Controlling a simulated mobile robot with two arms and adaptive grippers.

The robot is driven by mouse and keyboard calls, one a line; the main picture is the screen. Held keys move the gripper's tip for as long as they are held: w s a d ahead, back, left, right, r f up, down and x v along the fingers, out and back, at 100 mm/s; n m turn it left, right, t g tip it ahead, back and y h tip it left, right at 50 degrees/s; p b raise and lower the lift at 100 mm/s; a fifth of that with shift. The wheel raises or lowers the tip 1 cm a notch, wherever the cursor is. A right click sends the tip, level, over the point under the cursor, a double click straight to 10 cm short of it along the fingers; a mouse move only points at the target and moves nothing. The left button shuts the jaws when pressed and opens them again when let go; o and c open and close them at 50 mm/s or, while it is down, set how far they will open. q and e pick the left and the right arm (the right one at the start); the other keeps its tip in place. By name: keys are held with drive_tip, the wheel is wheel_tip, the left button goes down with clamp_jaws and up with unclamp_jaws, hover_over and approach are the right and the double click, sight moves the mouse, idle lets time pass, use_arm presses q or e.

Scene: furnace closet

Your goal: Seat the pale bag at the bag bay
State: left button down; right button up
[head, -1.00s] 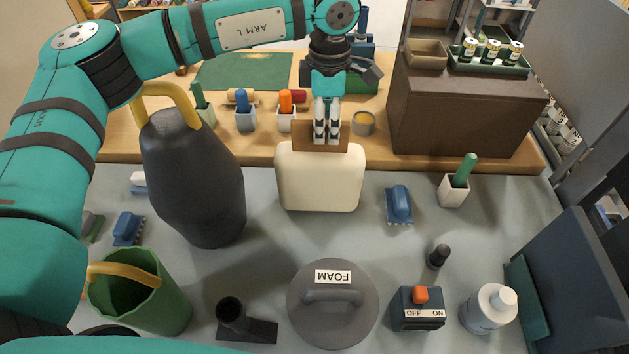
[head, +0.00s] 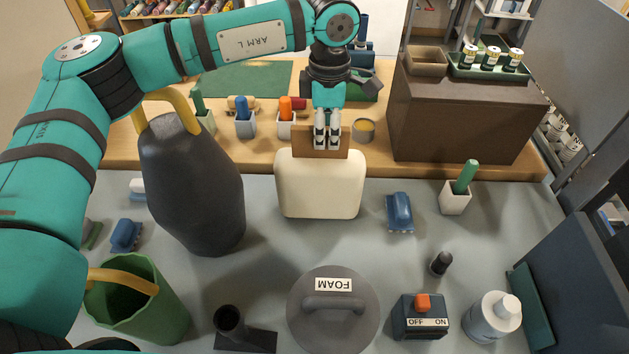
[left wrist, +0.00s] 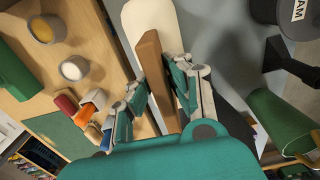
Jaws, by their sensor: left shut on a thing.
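The pale bag (head: 318,190) is a cream, rounded block with a brown strip-like handle (head: 300,142) on top. It is upright at the near edge of the wooden bench, in the middle of the head view. My left gripper (head: 327,146) points down and is shut on the brown handle. In the left wrist view the handle (left wrist: 152,60) runs between the fingers (left wrist: 160,82), with the cream body (left wrist: 145,18) beyond. I cannot tell whether the bag's bottom touches the grey surface. No bay marked for the bag can be made out. My right gripper is not in view.
A dark tall jug (head: 190,185) stands left of the bag; a blue brush (head: 400,210) lies to its right. A round grey FOAM lid (head: 333,310), switch box (head: 420,316) and white bottle (head: 492,317) are nearer. A brown box (head: 465,115) stands back right.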

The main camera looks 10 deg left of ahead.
use_arm(q)
drive_tip(key=shift+r, duration=0.15)
drive_tip(key=shift+r+p, duration=0.45)
drive_tip(key=shift+r, duration=0.4)
drive_tip(key=c, duration=1.8)
unclamp_jaws()
clamp_jaws()
drive_tip(key=shift+r, duration=0.15)
drive_tip(key=shift+r+p, duration=0.9)
drive_tip(key=shift+r, duration=0.95)
